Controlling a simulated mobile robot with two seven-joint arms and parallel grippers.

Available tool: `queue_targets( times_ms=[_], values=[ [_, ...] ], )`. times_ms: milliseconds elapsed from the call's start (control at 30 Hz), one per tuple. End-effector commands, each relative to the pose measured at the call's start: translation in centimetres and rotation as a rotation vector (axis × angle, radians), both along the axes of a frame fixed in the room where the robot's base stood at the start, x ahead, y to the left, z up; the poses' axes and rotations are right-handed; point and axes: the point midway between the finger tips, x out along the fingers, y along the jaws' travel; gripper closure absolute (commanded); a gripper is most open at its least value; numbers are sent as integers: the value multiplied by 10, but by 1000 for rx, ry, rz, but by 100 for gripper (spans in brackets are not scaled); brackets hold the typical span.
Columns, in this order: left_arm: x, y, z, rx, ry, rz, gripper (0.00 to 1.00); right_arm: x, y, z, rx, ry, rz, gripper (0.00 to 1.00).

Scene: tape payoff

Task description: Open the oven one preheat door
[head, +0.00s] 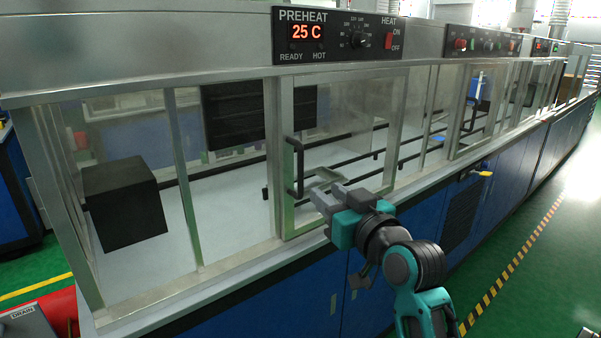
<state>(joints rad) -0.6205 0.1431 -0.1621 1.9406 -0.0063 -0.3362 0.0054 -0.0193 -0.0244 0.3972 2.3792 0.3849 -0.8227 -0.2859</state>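The preheat door (350,118) is a framed glass panel below the PREHEAT control panel (337,37), and it looks closed. Its black vertical bar handle (296,168) is on the left side of the door frame. My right gripper (318,197) is in front of the lower part of the door, just right of and below the handle. Its grey fingers point to the left toward the door frame. I cannot tell whether the fingers touch the door, and the gap between them is unclear. My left gripper is not in view.
The display reads 25 C, beside a dial and a red HEAT switch (389,41). A black box (123,203) and black rails are behind the glass. A yellow-handled valve (485,173) sticks out from the blue cabinets on the right. The green floor (540,270) there is open.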

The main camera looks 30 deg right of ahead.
Motion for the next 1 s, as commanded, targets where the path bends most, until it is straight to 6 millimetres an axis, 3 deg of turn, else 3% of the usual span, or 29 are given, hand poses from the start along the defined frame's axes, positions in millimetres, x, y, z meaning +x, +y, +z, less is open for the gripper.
queue_targets(
  times_ms=[500,700,1000],
  values=[
    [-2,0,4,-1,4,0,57,94,-10,0,1,0,1,65],
    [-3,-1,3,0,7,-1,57,110,-12,-1,0,1,0,65],
    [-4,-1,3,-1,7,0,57,114,-13,-1,-1,0,1,65]
  ],
)
